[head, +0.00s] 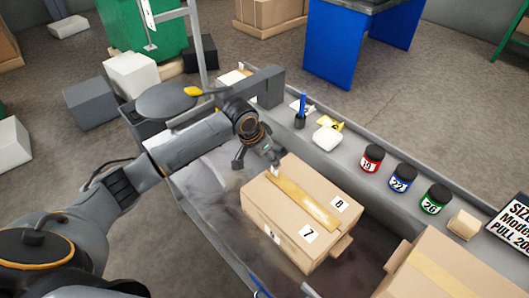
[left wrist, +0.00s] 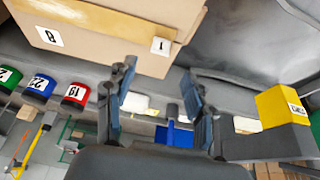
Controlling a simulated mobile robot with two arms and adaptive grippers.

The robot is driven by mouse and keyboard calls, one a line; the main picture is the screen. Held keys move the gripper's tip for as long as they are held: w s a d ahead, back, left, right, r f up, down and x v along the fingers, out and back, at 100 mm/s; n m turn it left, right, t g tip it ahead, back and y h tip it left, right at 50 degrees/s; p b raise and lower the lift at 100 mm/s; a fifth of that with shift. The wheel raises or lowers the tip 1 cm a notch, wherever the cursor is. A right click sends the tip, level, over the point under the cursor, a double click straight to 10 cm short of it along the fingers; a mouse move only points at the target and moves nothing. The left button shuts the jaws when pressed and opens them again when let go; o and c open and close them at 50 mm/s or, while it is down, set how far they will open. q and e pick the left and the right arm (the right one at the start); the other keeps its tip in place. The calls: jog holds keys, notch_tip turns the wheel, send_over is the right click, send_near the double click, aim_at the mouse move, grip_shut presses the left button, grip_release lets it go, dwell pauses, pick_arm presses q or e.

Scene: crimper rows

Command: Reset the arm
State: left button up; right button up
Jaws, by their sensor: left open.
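My left arm comes in from the left in the head view and reaches over the grey workbench (head: 205,195). My left gripper (head: 257,162) is at the far-left corner of a taped cardboard box (head: 265,205), close to it; I cannot tell if they touch. The box carries labels 7 and 8. In the left wrist view the gripper's two fingers (left wrist: 160,95) are spread apart with nothing held between them. The box (left wrist: 110,35) shows beyond the fingers, at the top left. My right gripper is not in view.
On the back ledge stand jars 19 (head: 371,158), 22 (head: 403,178) and 26 (head: 435,199), a white block (head: 326,138) and a dark holder (head: 300,121) with a blue item. A second carton (head: 445,275) lies at lower right. A round grey plate (head: 167,99) is beside the bench.

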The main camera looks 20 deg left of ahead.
pick_arm(q)
jog(key=shift+v, duration=1.55)
jog(key=shift+m+h, duration=0.4)
jog(key=shift+m, duration=0.1)
jog(key=s+d+f, duration=0.2)
jog(key=s+d, duration=0.1)
jog(key=s+d+f, duration=0.3)
jog(key=shift+s+f, duration=0.1)
jog(key=shift+s, duration=0.1)
jog(key=s+d+f, duration=0.3)
jog(key=s+d, duration=0.1)
jog(key=s, duration=0.6)
jog(key=s+a+n+y, duration=0.1)
jog(key=s+a+n, duration=0.15)
jog(key=s, duration=0.45)
jog(key=s+a+n+y, duration=0.1)
jog(key=s+a, duration=0.2)
jog(key=s, duration=0.5)
notch_tip(320, 180, down, 27)
jog(key=s+g, duration=0.2)
jog(key=s+a+f+g, duration=0.1)
jog(key=s+a+f, duration=0.2)
jog(key=s+f, duration=1.2)
jog(key=shift+s+a+y, duration=0.15)
jog(key=shift+s+y, duration=0.15)
jog(key=shift+s, duration=0.35)
